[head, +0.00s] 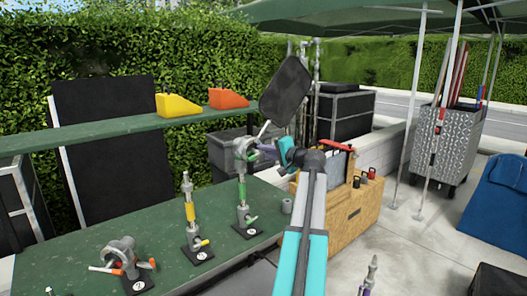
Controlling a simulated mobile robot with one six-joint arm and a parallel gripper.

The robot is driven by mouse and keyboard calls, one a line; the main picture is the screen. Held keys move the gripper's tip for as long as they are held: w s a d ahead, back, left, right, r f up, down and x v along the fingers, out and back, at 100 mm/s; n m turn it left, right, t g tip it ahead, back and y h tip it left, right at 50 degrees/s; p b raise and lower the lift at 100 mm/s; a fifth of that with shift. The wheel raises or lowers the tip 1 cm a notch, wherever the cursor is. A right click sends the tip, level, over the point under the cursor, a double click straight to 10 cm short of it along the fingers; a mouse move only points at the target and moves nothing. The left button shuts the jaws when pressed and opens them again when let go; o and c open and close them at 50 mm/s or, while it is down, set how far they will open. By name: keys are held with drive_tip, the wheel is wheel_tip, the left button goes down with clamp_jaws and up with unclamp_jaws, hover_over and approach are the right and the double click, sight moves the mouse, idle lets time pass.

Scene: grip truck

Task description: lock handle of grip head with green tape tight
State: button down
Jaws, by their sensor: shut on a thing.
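The grip head with green tape (241,150) sits on top of an upright stand on the green table. Green tape (242,191) wraps the stand's post, and a small green-tipped handle (252,220) sticks out near its base. My gripper (259,153) reaches in from the right at the height of the grip head. It is shut at the head's right side, apparently on its handle, which the fingers mostly hide. A pale rod (263,129) slants up from the head toward a black flag (286,92); whether they join is unclear. How tight the handle is cannot be seen.
A small grey cylinder (287,206) is near the table's right edge. A wooden crate (337,211) stands right.

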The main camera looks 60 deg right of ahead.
drive_tip(key=shift+f, duration=0.1)
idle(0.4)
drive_tip(key=c, duration=1.8)
unclamp_jaws()
drive_tip(key=shift+a, duration=0.1)
drive_tip(key=b+v, duration=0.3)
drive_tip(key=v, duration=1)
drive_tip(key=shift+s+b, duration=0.3)
drive_tip(key=shift+s, duration=0.05)
drive_tip(key=shift+a, duration=0.1)
